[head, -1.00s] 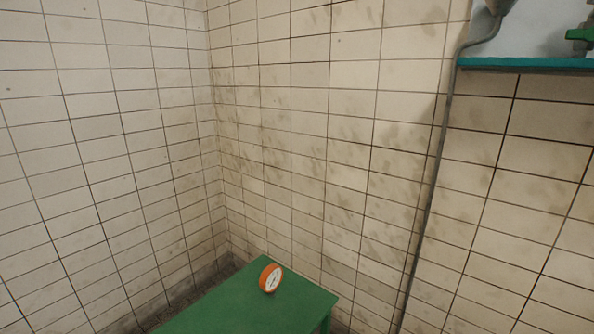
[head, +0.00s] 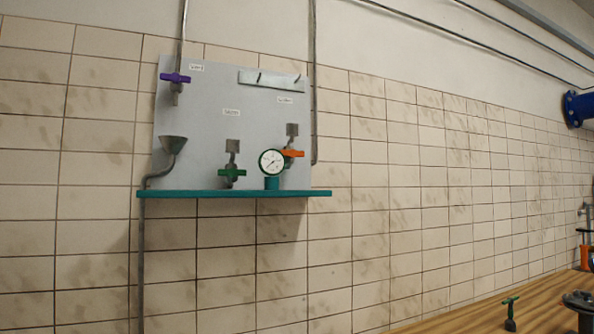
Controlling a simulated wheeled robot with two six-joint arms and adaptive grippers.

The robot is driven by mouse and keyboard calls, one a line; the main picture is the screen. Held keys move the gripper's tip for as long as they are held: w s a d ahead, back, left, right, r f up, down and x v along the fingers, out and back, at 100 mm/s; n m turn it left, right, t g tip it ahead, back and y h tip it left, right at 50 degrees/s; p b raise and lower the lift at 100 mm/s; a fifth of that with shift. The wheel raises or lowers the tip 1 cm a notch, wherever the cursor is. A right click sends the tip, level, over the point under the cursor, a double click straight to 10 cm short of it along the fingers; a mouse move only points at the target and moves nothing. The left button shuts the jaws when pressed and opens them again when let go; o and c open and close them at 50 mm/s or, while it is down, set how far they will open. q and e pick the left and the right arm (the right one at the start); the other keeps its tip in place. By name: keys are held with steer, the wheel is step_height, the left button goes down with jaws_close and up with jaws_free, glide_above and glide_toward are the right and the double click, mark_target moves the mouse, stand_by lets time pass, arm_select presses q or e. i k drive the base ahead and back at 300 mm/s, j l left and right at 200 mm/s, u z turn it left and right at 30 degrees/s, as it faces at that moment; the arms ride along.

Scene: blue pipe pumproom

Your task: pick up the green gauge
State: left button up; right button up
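The green gauge (head: 272,162) has a round white dial with a dark green rim. It sits upright on a small teal stand (head: 272,183) on the teal wall shelf (head: 215,194), towards the shelf's right part. The orange-handled valve (head: 292,153) is partly hidden just behind its right side. Neither of my grippers shows in the head view.
A green-handled valve (head: 232,173) is left of the gauge, and a grey funnel (head: 173,145) is at the shelf's left end. A purple-handled tap (head: 175,79) is on the grey panel (head: 205,110). A wooden surface (head: 470,315) lies at lower right.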

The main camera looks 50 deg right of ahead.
mark_target(272, 162)
steer(key=z, duration=1.45)
